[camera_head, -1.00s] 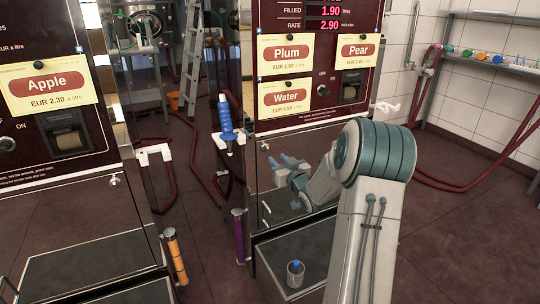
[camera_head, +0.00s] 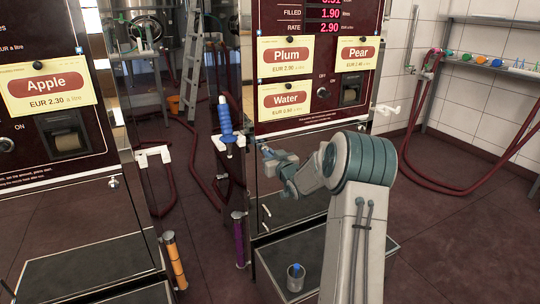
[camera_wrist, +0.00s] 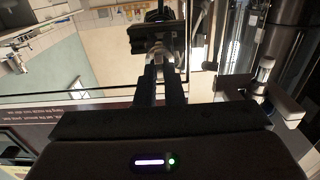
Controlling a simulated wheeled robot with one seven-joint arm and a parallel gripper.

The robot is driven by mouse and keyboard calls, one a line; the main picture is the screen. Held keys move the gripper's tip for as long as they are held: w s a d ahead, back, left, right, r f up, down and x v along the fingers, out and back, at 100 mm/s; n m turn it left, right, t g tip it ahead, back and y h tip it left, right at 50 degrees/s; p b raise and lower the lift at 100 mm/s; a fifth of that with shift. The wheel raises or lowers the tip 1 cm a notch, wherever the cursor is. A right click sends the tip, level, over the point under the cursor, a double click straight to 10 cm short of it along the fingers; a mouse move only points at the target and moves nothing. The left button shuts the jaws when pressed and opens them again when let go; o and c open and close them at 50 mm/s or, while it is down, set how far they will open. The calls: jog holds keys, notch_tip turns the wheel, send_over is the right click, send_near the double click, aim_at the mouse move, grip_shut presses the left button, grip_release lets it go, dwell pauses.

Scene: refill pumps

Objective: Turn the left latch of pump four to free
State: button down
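The middle pump (camera_head: 318,108) carries Plum, Pear and Water cards; no pump number is readable. Its lower steel door (camera_head: 300,215) is mirror-like. My gripper (camera_head: 266,153) is at the door's upper left, where its fingers cover the latch in the head view. In the wrist view, my gripper (camera_wrist: 159,84) has two dark fingers spaced apart. A small silver piece, probably the left latch (camera_wrist: 157,70), shows between their tips, with a reflection of the gripper behind. I cannot tell whether the fingers touch it or which way it is turned.
A blue nozzle (camera_head: 225,122) hangs in a white holder just left of my gripper. A cup (camera_head: 295,277) stands on the tray (camera_head: 335,262) below. The Apple pump (camera_head: 62,130) is at left, and a red hose (camera_head: 430,180) hangs at right.

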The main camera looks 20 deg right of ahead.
jog(key=shift+m+p, duration=0.3)
jog(key=shift+m, duration=0.1)
jog(key=shift+d+f+m+p, duration=0.1)
jog(key=shift+m+p, duration=1.3)
jog(key=shift+m, duration=1.45)
jog(key=shift+d+f+m+p, duration=0.1)
jog(key=shift+m+p, duration=1.35)
jog(key=shift+m, duration=1.35)
jog(key=shift+d+f+m+p, duration=0.1)
jog(key=shift+m+p, duration=1.3)
jog(key=shift+m, duration=1.45)
jog(key=c, duration=1.5)
grip_release()
jog(key=shift+c, duration=0.2)
